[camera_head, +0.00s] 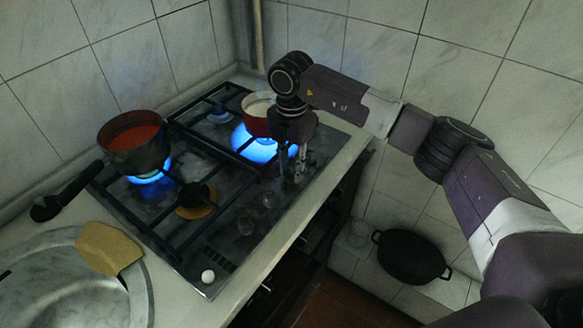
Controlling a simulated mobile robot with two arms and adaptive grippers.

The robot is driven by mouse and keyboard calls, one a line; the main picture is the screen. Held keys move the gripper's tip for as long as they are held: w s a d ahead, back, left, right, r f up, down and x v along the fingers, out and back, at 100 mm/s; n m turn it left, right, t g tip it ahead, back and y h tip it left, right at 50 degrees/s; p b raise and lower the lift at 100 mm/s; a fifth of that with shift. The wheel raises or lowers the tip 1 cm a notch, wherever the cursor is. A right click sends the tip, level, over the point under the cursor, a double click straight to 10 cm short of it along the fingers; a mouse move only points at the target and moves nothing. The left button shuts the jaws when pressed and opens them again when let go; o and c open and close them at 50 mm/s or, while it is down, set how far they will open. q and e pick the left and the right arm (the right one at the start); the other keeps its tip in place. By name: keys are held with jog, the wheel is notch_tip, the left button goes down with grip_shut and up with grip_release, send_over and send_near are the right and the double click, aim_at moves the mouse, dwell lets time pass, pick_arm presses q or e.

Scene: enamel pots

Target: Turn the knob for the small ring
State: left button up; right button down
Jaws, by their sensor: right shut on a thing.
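A dark gas hob (225,262) is set into the counter, with a row of knobs along its front edge. My right gripper (293,178) points down at the far right end of this row and is shut on a knob, which its fingers mostly hide. Two dim knobs (247,225) stand nearer along the edge, and a bright white knob (208,277) is at the near corner. A small burner (197,200) at the near middle shows no flame. Blue flames burn under the pan (136,155) and, larger, under the red pot (257,126). My left gripper is not in view.
A black pot (411,257) stands low at the right. Tiled walls are behind.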

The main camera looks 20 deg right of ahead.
jog(key=m, duration=0.3)
jog(key=shift+w+r+m, duration=0.1)
jog(key=shift+r+m, duration=0.05)
jog(key=shift+m, duration=0.25)
jog(key=m, duration=0.4)
jog(key=shift+p, duration=0.3)
jog(key=shift+m, duration=0.3)
jog(key=c, duration=1.6)
grip_release()
notch_tip(320, 180, up, 12)
